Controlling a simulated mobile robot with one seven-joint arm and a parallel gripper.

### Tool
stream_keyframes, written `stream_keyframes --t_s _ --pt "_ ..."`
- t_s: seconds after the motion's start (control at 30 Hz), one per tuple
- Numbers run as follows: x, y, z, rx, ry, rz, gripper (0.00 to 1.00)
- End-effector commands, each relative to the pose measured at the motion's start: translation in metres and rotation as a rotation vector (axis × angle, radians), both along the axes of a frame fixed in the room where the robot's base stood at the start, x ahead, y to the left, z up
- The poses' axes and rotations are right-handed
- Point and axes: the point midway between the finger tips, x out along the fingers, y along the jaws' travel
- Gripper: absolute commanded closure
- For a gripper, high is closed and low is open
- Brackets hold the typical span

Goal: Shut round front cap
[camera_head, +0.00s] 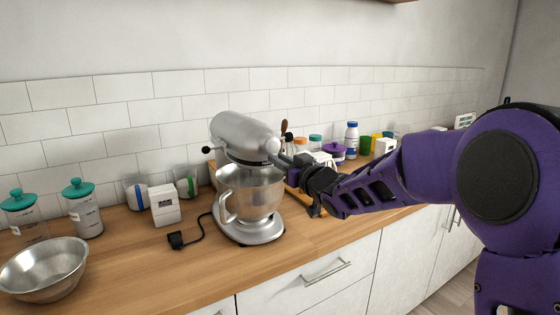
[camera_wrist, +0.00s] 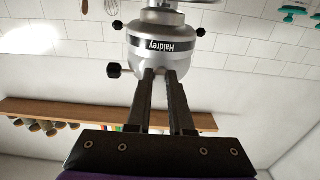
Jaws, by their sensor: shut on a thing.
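The silver stand mixer (camera_head: 240,137) stands on the wooden counter with its head over a steel bowl (camera_head: 252,192). Its round front cap (camera_head: 274,146) is at the head's right end, partly hidden by my gripper (camera_head: 284,158). The wrist view shows the mixer's silver front (camera_wrist: 150,62) beside a dark band lettered "Haldrey", upside down. My gripper (camera_wrist: 160,73) has its two dark fingertips close together at that front, shut on the cap. The exact hold and whether the cap sits flush are hidden.
A steel bowl (camera_head: 44,268), teal-lidded jars (camera_head: 83,208) and a white box (camera_head: 166,204) stand left of the mixer. A black plug (camera_head: 176,240) lies before it. Bottles and cups (camera_head: 351,140) crowd the counter behind my arm. The counter's front edge is mostly clear.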

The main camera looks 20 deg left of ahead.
Motion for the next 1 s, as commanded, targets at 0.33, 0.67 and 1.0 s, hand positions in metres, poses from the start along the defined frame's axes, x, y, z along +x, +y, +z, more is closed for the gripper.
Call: stream_keyframes --t_s 0.33,0.67,1.0 --pt "0.0038 0.0036 -0.0089 0.072 -0.062 0.000 1.00" --pt "0.0033 0.0037 -0.0017 0.067 -0.057 0.000 0.50" --pt "0.0017 0.0017 -0.0024 0.066 -0.056 0.000 0.50"
